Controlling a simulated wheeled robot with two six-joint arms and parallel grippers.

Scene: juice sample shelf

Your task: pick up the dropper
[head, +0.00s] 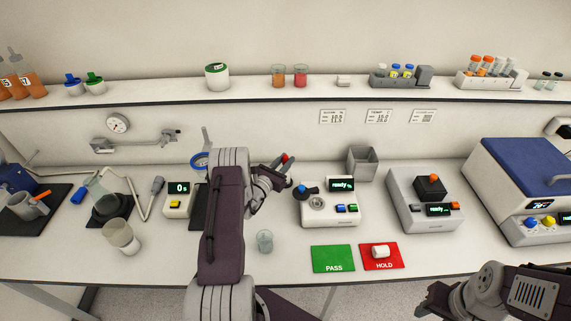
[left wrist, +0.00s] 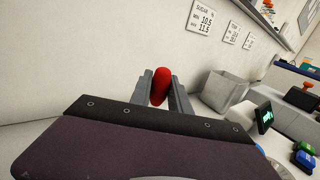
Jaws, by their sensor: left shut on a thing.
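The dropper shows as a red bulb (left wrist: 160,87) between the fingers of my left gripper (left wrist: 162,92) in the left wrist view. The fingers are shut on the bulb, one on each side. In the head view the red bulb (head: 285,157) is small at the fingertips of the left gripper (head: 282,162), above the bench behind the instrument with the blue knob. The rest of the dropper is hidden. My right gripper (head: 432,301) is at the bottom right, in front of the bench; its finger opening is not clear.
An instrument reading ready (head: 333,211) stands just right of my left gripper, with an open grey bin (head: 362,163) behind it. A small glass beaker (head: 265,241) stands near the front. Green PASS (head: 333,258) and red HOLD (head: 385,266) mats lie on the bench. The shelf (head: 150,97) runs above.

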